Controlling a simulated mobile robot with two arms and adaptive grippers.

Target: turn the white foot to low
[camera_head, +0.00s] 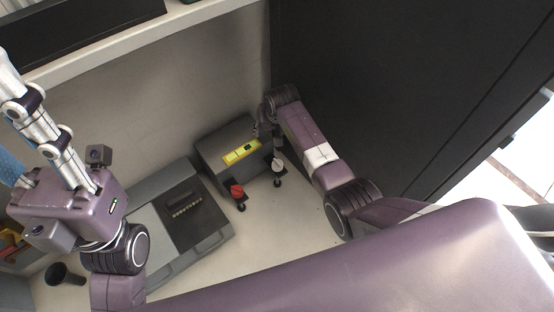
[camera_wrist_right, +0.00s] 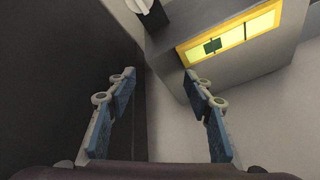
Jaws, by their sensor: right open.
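The white foot (camera_head: 278,165) is a small white knob on a dark stem at the front right of a grey box (camera_head: 215,160). In the right wrist view a white knob with a dark base shows at the top edge (camera_wrist_right: 138,6), partly cut off. My right gripper (camera_head: 262,128) is beside the box's right end, partly hidden by its own wrist. In the wrist view its two blue-padded fingers (camera_wrist_right: 160,80) are apart with nothing between them. My left gripper (camera_head: 45,135) is at the far left, away from the box; its jaw opening is unclear.
The box has a yellow panel (camera_head: 242,152) with a dark marker. A red knob (camera_head: 237,191) is left of the white foot. A grey device (camera_head: 180,222) stands left of the box. A tall dark cabinet (camera_head: 400,70) closes off the right. A shelf (camera_head: 130,45) runs above.

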